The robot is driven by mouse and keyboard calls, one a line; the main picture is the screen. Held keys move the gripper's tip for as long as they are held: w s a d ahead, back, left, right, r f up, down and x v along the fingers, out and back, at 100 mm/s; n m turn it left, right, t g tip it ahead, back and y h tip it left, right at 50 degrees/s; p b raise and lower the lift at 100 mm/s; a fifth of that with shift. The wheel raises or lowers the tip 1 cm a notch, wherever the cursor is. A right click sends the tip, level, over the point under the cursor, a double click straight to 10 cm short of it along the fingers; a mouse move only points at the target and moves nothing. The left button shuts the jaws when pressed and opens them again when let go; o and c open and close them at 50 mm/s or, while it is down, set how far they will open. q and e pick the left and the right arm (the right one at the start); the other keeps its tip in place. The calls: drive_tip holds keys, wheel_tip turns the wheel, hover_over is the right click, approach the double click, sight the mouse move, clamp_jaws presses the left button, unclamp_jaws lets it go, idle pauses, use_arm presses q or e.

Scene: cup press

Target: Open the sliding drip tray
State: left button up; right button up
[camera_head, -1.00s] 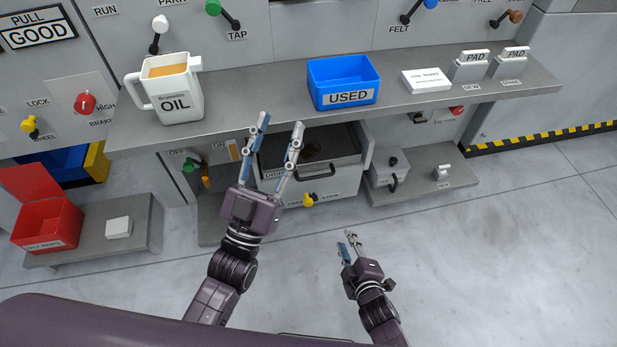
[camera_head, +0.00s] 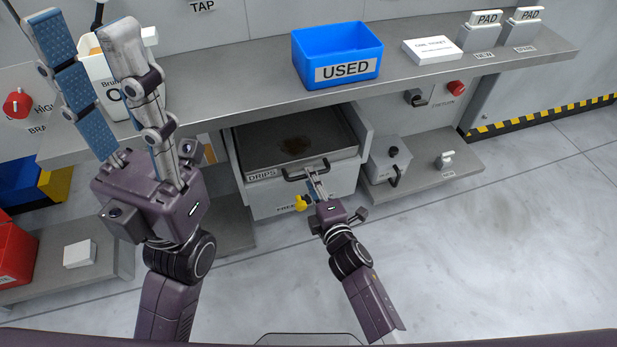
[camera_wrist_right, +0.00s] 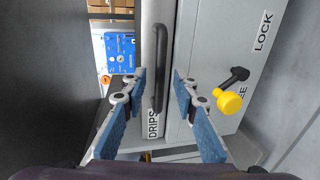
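The drip tray (camera_head: 262,150), a grey drawer marked DRIPS with a dark stain inside, stands partly out under the shelf. Its black bar handle (camera_head: 297,178) is on the front; it also shows in the right wrist view (camera_wrist_right: 162,62). My right gripper (camera_head: 314,178) is at the handle, its fingers open on either side of the bar in the right wrist view (camera_wrist_right: 159,82). Contact cannot be told. A yellow knob (camera_wrist_right: 229,101) on a black lever sits below the handle, near FREE; LOCK is the other marking. My left gripper (camera_head: 85,35) is open, empty and raised at left.
The shelf (camera_head: 230,110) above holds a blue USED bin (camera_head: 337,58), a white box (camera_head: 432,50) and two PAD holders. An oil jug (camera_head: 108,90) is partly behind my left fingers. A grey box (camera_head: 388,157) stands right of the drawer. The floor in front is clear.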

drive_tip(key=shift+b+x, duration=0.4)
drive_tip(key=shift+x, duration=1.05)
clamp_jaws()
